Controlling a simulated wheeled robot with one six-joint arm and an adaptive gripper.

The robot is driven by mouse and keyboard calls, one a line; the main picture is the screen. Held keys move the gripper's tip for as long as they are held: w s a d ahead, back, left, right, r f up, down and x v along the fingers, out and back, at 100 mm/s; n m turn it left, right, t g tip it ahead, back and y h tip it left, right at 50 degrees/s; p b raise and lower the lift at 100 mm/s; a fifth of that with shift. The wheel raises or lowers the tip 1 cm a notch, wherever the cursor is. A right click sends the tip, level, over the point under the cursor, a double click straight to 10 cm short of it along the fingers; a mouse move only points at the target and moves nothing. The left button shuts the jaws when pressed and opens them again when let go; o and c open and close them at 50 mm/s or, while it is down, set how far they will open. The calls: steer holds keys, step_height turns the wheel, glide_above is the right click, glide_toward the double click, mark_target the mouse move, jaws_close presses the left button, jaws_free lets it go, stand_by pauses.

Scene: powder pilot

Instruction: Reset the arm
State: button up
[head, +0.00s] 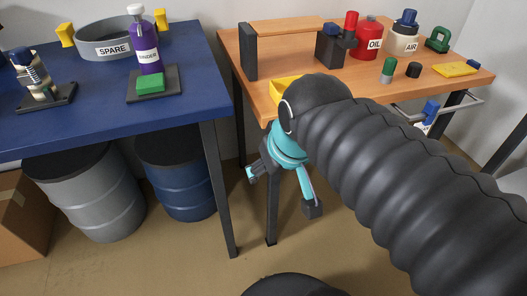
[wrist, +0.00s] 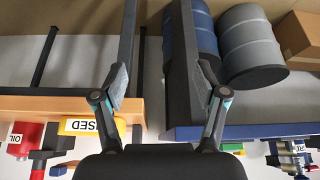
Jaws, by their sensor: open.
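My gripper (head: 281,192) is open and hangs at the end of my black ribbed arm, with its teal and dark fingers spread apart. In the head view it appears in front of the left front corner of the wooden table (head: 270,98), to the right of the blue table (head: 110,122). Nothing is between its fingers. The wrist view shows both fingers (wrist: 163,85) apart, with the two tables upside down behind them. My arm hides part of the wooden table's front and a yellow tray (head: 286,84).
A purple binder bottle (head: 148,55), a green block (head: 150,83) and a grey SPARE ring (head: 95,42) stand on the blue table. Red OIL (head: 368,40) and AIR (head: 405,40) containers stand on the wooden table. Drums (head: 88,195) are below the blue table. Floor (head: 180,255) is clear in front.

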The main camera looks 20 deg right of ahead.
steer(key=shift+s+d+f+m, duration=0.2)
steer(key=shift+s+f, duration=0.2)
steer(key=shift+f, duration=0.2)
steer(key=shift+s+d+f+m, duration=0.1)
steer(key=shift+s+f+m, duration=0.1)
steer(key=shift+s+f, duration=0.3)
steer(key=shift+w, duration=0.1)
steer(key=shift+c, duration=0.2)
stand_by(1.2)
